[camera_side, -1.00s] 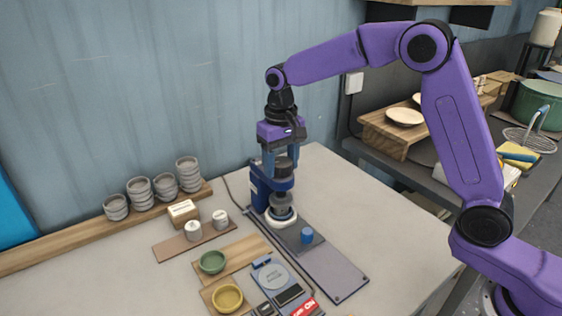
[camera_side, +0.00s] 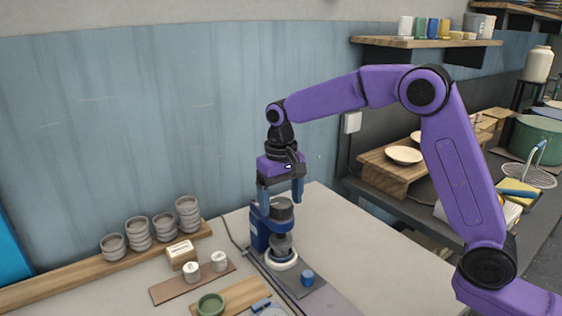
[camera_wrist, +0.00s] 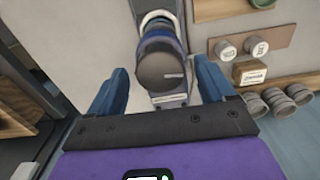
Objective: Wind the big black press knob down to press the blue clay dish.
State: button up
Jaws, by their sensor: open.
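The black press knob (camera_side: 282,208) tops the blue press (camera_side: 259,228) and also shows in the wrist view (camera_wrist: 160,72) as a dark disc with a light mark. My gripper (camera_side: 281,198) is open above it, pointing down, one finger on each side in the picture. In the wrist view its blue fingers (camera_wrist: 160,88) stand wide apart, with visible gaps to the knob. Below the knob is a grey press head over a round white base (camera_side: 283,261). I cannot make out the blue clay dish there; the press head hides that spot.
A small blue cylinder (camera_side: 307,278) stands just in front of the press. Two small white jars (camera_side: 219,261) and a lettered block (camera_side: 181,254) stand to the left. A green bowl (camera_side: 210,305) is in front.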

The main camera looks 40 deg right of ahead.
aim_at(281, 203)
notch_tip(281, 203, up, 16)
dwell(0.6)
dwell(0.4)
jog(key=s+f+n, duration=0.4)
jog(key=s, duration=0.5)
jog(key=s+f+n, duration=0.3)
jog(key=s+f, duration=0.1)
jog(key=s, duration=0.4)
jog(key=s+d+f+n, duration=0.3)
jog(key=s+d+f, duration=0.1)
jog(key=s, duration=0.5)
jog(key=s+d+f+n, duration=0.3)
jog(key=s+d+f, duration=0.2)
jog(key=s, duration=0.4)
jog(key=shift+s+d+f, duration=0.2)
jog(key=shift+s+d, duration=0.15)
jog(key=shift+d, duration=0.5)
jog(key=shift+w, duration=0.1)
